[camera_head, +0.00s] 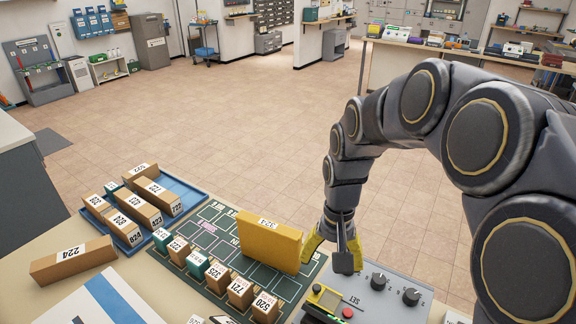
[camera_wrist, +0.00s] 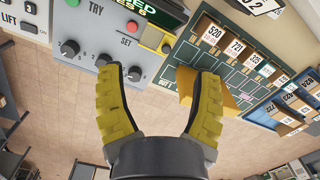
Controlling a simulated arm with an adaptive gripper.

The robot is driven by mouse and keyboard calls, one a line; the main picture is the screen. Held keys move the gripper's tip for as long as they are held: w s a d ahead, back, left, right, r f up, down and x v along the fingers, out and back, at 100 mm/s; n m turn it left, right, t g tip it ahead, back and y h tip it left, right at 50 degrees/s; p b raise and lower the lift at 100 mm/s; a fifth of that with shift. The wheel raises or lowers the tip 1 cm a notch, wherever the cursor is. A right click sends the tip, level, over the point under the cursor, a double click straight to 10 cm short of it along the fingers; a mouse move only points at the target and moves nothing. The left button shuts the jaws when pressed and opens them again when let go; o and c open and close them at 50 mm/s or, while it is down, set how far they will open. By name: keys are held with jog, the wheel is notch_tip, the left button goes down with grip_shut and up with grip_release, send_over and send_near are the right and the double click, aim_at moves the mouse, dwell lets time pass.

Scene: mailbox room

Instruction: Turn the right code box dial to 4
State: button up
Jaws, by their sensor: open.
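The grey code box (camera_head: 376,305) is at the lower right of the head view and upper left of the wrist view (camera_wrist: 150,20). Its right dial (camera_head: 411,297) is a black knob, leftmost in the wrist view (camera_wrist: 69,48). The middle dial (camera_head: 379,280) is next to it. A third dial (camera_wrist: 134,73) shows near my left-hand finger in the wrist view and is hidden behind my gripper in the head view. My gripper (camera_head: 336,250) is open and empty over the box's far left end, apart from the right dial. Dial readings are too small to tell.
A yellow block (camera_head: 268,243) stands on the green board (camera_head: 205,212) just left of my gripper. Several small numbered blocks (camera_head: 240,290) line the board's near edge. A blue tray (camera_head: 180,188) holds numbered boxes. The floor beyond the counter is clear.

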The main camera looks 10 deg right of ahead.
jog(key=w+d+f+m, duration=0.2)
jog(key=w+d+f, duration=0.2)
jog(key=w+d+f+m, duration=0.2)
jog(key=w+d+f, duration=0.2)
jog(key=w, duration=0.1)
jog(key=shift+d+f, duration=0.15)
jog(key=shift+d, duration=0.1)
jog(key=shift+w+d+f, duration=0.1)
jog(key=shift+d+f, duration=0.15)
jog(key=shift+f, duration=0.05)
notch_tip(320, 180, down, 8)
jog(key=shift+r, duration=0.2)
jog(key=shift+c, duration=0.3)
grip_shut()
